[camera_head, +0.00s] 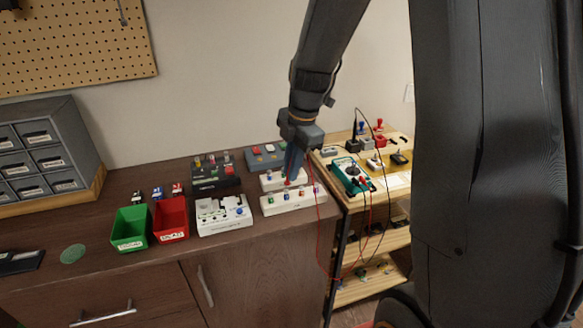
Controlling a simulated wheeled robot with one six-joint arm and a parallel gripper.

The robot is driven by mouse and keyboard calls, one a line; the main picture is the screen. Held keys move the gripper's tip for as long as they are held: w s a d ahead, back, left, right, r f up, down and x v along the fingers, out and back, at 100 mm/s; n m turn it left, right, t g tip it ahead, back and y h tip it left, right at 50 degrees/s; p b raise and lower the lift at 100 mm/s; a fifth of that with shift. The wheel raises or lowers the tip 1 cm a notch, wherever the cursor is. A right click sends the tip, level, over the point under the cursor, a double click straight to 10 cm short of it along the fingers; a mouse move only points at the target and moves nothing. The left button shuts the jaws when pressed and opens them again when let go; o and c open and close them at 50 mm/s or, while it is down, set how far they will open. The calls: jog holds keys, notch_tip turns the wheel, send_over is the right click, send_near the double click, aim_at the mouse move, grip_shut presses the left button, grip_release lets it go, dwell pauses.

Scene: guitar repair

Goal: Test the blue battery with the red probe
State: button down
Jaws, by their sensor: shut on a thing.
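My gripper (291,170) points down over the white holder blocks at the right end of the dark bench. It is shut on the red probe (287,183), of which only a small red part shows below the fingers. A red lead runs from there toward the green multimeter (351,178) on the wooden shelf unit. A small blue piece (285,196), perhaps the blue battery, sits in the front white holder (278,208), just below the fingertips. I cannot tell whether the probe touches it.
A green bin (130,242) and a red bin (170,233) stand left of a white tester-like tray (215,228). A dark rack (215,185) and a grey block (262,163) stand behind. Loose red and black leads hang before the shelves.

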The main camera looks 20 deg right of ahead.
jog(key=shift+f+b, duration=0.3)
jog(key=shift+f, duration=0.15)
dwell(2.0)
jog(key=shift+r, duration=0.1)
jog(key=shift+r+p, duration=2.05)
jog(key=shift+r, duration=0.95)
jog(key=shift+f, duration=0.1)
